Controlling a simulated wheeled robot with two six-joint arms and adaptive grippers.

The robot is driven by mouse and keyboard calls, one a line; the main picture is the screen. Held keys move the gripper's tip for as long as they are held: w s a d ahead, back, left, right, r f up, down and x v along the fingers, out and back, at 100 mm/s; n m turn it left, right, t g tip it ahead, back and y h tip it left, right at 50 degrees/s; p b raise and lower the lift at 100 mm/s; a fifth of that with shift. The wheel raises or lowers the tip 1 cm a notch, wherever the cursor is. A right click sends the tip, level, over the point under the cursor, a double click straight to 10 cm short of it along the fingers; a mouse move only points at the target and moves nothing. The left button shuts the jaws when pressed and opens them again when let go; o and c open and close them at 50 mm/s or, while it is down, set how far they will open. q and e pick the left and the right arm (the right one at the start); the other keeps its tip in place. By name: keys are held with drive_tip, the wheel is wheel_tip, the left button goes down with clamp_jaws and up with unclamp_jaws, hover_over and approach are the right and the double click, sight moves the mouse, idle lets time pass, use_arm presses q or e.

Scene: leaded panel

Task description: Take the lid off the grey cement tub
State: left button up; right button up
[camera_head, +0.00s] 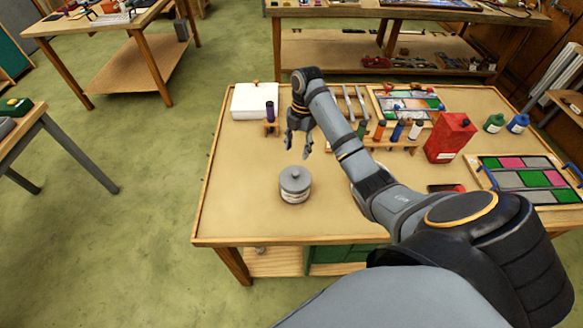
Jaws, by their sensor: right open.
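The grey cement tub (295,195) stands upright on the tan worktable, left of its middle and towards the front edge. Its grey lid (295,178) with a small knob sits on top. My right gripper (298,153) is open and empty, pointing down behind the tub and apart from the lid. My right arm comes in from the lower right and covers part of the table. My left gripper is not in view.
A white box (254,100) and a purple-topped bottle in a wooden stand (271,128) are behind and left of the gripper. A red can (449,138), several small bottles and coloured panels (530,180) fill the right side. The table's front left (235,205) is clear.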

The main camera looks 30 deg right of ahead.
sight(296, 172)
drive_tip(key=shift+s+a+f+b, duration=0.15)
drive_tip(key=shift+s+f+b, duration=0.2)
drive_tip(key=shift+f+b, duration=0.25)
drive_tip(key=shift+s+a+f+b, duration=0.1)
drive_tip(key=shift+s+f+b, duration=0.25)
drive_tip(key=shift+f+b, duration=0.25)
drive_tip(key=f+b, duration=0.2)
drive_tip(key=shift+w+a+f, duration=0.2)
drive_tip(key=shift+f, duration=0.15)
drive_tip(key=shift+w+f, duration=0.1)
drive_tip(key=shift+w, duration=0.15)
drive_tip(key=shift+s+f+b, duration=0.1)
drive_tip(key=shift+f+b, duration=0.4)
drive_tip(key=shift+b, duration=0.1)
drive_tip(key=f+b, duration=0.3)
drive_tip(key=shift+s+a+f, duration=0.25)
drive_tip(key=shift+s+f, duration=0.15)
drive_tip(key=shift+w+f, duration=0.1)
drive_tip(key=shift+w, duration=0.1)
drive_tip(key=c, duration=0.5)
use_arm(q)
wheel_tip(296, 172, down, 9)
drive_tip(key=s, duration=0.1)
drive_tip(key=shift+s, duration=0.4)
use_arm(e)
clamp_jaws()
